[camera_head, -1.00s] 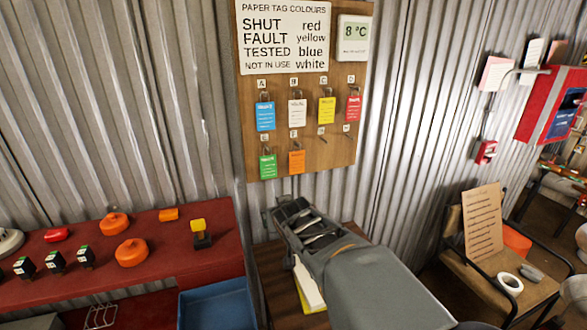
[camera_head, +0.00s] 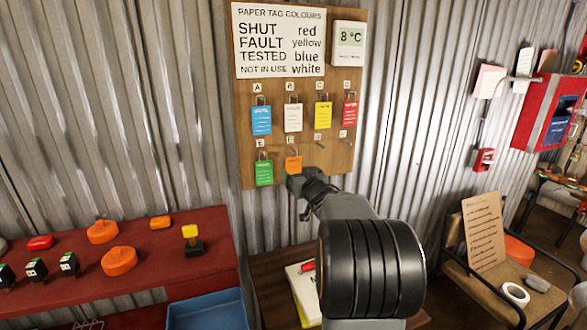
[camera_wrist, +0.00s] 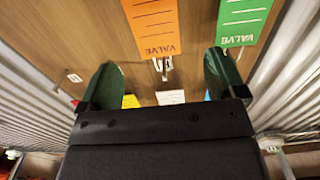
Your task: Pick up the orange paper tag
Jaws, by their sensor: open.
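The orange paper tag (camera_head: 293,163) hangs on the lower row of the wooden board, right of the green tag (camera_head: 264,172). In the head view my gripper (camera_head: 300,180) is up at the board and hides the orange tag's lower part. In the wrist view the orange tag (camera_wrist: 152,26) hangs beyond the gap between my two green fingers, with "VALVE" upside down at its near end. My gripper (camera_wrist: 162,85) is open, its fingers wide apart, with nothing between them. The green tag (camera_wrist: 243,20) is just beyond the right finger.
The board (camera_head: 335,90) also carries blue (camera_head: 261,120), white (camera_head: 293,117), yellow (camera_head: 323,115) and red (camera_head: 350,113) tags above. Below are a red bench (camera_head: 190,265) with orange parts, a blue tray (camera_head: 208,312) and a small table with papers. A chair (camera_head: 545,290) stands right.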

